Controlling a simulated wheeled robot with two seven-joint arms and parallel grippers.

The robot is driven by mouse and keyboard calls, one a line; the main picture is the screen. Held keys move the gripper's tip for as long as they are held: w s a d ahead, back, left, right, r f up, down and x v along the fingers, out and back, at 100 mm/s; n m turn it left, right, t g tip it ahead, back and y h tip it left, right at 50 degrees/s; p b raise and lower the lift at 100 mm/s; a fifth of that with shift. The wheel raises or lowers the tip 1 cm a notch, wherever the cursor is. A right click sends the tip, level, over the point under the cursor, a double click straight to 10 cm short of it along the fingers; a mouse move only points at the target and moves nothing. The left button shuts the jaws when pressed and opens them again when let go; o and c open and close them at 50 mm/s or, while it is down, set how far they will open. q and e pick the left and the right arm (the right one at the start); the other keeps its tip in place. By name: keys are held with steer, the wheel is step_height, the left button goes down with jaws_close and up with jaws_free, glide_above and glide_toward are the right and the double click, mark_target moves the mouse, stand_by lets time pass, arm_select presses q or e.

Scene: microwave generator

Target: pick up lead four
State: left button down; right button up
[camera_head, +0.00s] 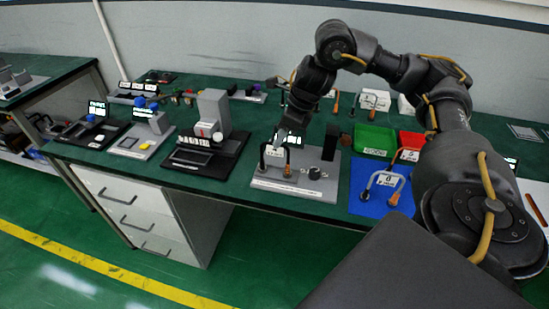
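My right arm comes in from the right and arches over the bench. My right gripper (283,139) points down at the grey panel device (325,187), close above a lead (288,166) with a white tag. The fingers are too small and dark to show whether they are open or shut, or whether they touch the lead. A second tagged lead (382,186) lies on a blue mat (370,204). A third tagged lead (408,156) is at the red bin (411,140). I cannot read for certain which tag says four. My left gripper is out of view.
A green bin (373,139) stands beside the red bin. A grey upright instrument (213,115) on a black base stands left of the panel device. More small devices (152,127) line the bench to the left. Several small items lie along the back edge.

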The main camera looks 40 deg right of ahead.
mark_target(275, 151)
steer(key=shift+p+x, duration=0.45)
steer(key=shift+x, duration=2.1)
steer(key=shift+s, duration=0.15)
steer(key=shift+c, duration=0.4)
jaws_close()
